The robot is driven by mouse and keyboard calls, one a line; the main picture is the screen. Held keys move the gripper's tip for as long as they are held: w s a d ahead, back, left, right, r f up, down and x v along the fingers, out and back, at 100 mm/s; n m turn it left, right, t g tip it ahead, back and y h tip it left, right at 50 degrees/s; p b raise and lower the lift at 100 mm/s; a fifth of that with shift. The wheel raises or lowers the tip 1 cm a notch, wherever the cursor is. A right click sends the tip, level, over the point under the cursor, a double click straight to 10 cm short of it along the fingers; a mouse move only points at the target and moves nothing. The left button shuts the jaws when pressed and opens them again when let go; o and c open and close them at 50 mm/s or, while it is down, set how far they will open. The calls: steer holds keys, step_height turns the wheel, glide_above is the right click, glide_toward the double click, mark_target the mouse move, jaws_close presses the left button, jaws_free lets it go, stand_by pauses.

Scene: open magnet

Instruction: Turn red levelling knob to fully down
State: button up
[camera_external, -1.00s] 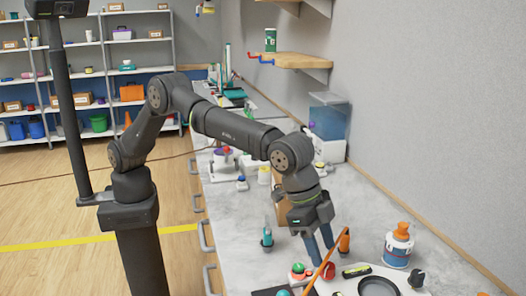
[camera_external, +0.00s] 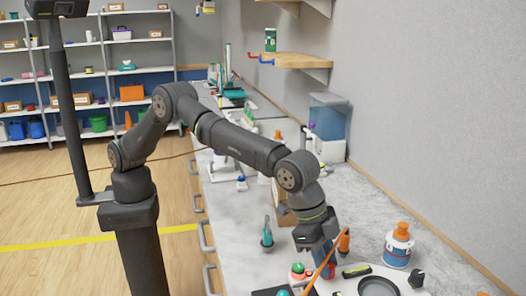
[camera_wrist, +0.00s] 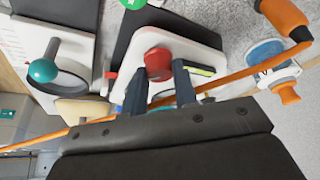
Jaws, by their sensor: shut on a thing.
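The red levelling knob (camera_wrist: 158,66) sits on a white rounded plate (camera_wrist: 205,52) in the wrist view. My gripper (camera_wrist: 158,80) has its two dark fingers on either side of the knob, shut on it. In the external view my gripper (camera_external: 324,268) points down at the bench, and the red knob (camera_external: 332,271) shows partly behind its fingers. A yellow-green level vial (camera_wrist: 200,70) lies beside the knob. The knob's turning position cannot be read.
A green-topped button (camera_external: 298,268), a dark round dish (camera_external: 378,287), a black knob (camera_external: 416,278) and a blue-and-white bottle (camera_external: 398,248) stand around.

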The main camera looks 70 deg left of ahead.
steer(key=m, duration=0.2)
steer(key=m+g, duration=0.1)
steer(key=m+g+h, duration=0.1)
steer(key=m, duration=0.1)
steer(key=shift+w+m, duration=0.25)
steer(key=shift+m, duration=0.05)
steer(key=m+g, duration=0.2)
steer(key=m, duration=0.3)
steer(key=shift+w, duration=0.1)
stand_by(0.4)
steer(key=o, duration=1)
